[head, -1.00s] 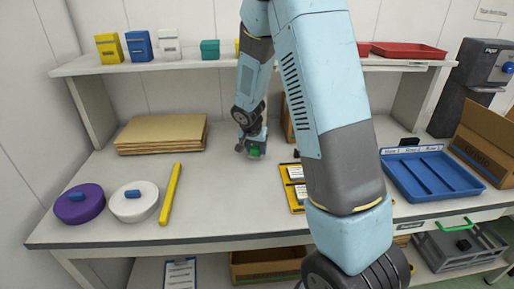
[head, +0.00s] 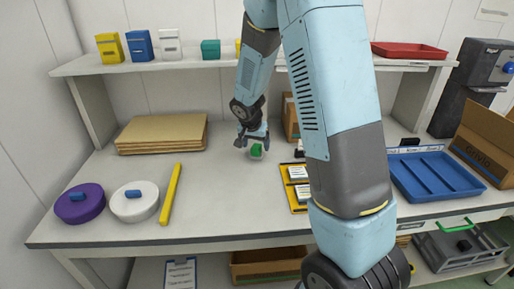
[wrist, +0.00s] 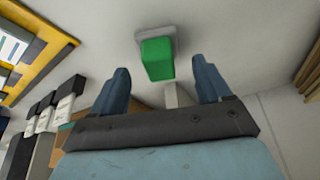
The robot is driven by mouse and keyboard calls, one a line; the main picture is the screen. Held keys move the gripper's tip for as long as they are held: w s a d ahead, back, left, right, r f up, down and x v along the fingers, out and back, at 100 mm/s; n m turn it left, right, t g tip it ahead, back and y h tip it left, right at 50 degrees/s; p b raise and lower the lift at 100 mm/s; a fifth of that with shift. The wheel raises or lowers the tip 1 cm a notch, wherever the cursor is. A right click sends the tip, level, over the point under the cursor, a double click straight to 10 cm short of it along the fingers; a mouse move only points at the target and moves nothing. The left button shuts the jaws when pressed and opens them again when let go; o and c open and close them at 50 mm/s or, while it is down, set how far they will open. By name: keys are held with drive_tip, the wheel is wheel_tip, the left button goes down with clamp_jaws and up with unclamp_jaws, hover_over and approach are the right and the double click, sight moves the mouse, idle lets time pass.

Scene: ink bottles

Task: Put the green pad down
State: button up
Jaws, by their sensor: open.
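The green pad (head: 256,149) is a small green block with a grey base at one end. It rests on the white tabletop, left of the yellow tray. In the wrist view the green pad (wrist: 157,58) lies just beyond and between the fingertips, with a gap on each side. My gripper (head: 253,140) is open and empty, just behind the pad and close to the table. In the wrist view my gripper's two blue fingers (wrist: 162,75) are spread wide apart.
A yellow tray with cards (head: 297,192) lies right of the pad. A blue tray (head: 433,176) is at the right. Stacked brown boards (head: 162,133) are at back left. The front-middle table is clear.

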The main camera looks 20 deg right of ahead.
drive_tip(key=s+d+r+n+y, duration=0.1)
drive_tip(key=s+r, duration=0.6)
drive_tip(key=r, duration=0.3)
drive_tip(key=s+r+n, duration=0.1)
drive_tip(key=s+r, duration=0.7)
drive_tip(key=r, duration=0.2)
drive_tip(key=s+r+n+t, duration=0.1)
drive_tip(key=s+r+n, duration=0.1)
drive_tip(key=s, duration=0.6)
drive_tip(key=s+r+n+t+y, duration=0.1)
drive_tip(key=s+r+n, duration=0.1)
drive_tip(key=s, duration=0.7)
drive_tip(key=shift+r+n, duration=0.4)
drive_tip(key=shift+r, duration=0.5)
drive_tip(key=shift+a, duration=0.1)
drive_tip(key=shift+c, duration=0.2)
